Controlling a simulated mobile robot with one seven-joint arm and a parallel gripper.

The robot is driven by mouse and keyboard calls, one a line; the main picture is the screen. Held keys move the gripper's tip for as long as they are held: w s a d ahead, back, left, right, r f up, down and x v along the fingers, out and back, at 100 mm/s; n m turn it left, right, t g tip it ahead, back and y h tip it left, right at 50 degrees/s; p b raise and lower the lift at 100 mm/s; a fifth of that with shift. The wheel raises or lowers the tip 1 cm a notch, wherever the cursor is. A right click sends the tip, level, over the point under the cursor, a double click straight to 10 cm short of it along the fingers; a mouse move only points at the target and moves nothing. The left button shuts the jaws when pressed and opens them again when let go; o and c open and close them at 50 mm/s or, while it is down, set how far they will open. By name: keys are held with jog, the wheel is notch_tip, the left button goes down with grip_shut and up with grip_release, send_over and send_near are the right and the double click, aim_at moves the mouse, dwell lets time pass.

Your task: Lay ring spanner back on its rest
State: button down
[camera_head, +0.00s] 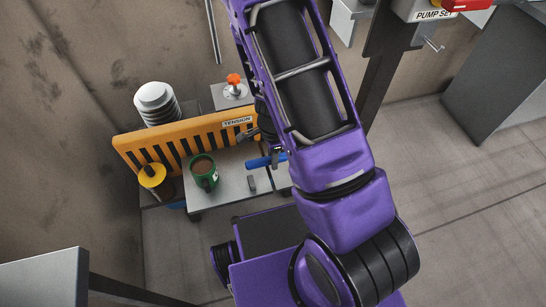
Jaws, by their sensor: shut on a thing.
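A blue bar-shaped handle (259,162), which looks like the ring spanner's, lies roughly level above the grey table plate (228,181). My gripper (277,153) is shut on it near its right end. The purple arm hides most of the gripper and whatever lies to the right of the handle, so the spanner's ring end does not show. A small grey upright block (252,184) stands on the plate just below and left of the handle. It may be part of the rest; I cannot tell. The handle looks apart from this block.
A green mug (204,172) with brown contents stands left of the handle. An orange slotted guard marked TENSION (187,139) runs behind. A yellow-topped item (152,175), a white ribbed stack (157,103) and an orange knob (234,82) stand around it.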

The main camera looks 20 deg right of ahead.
notch_tip(320, 180, down, 6)
jog(key=b, duration=0.5)
jog(key=shift+f+b, duration=0.95)
jog(key=shift+f, duration=0.1)
dwell(0.9)
jog(key=c, duration=0.5)
grip_release()
jog(key=shift+c, duration=0.2)
jog(key=shift+r, duration=0.1)
notch_tip(320, 180, up, 8)
jog(key=p, duration=0.7)
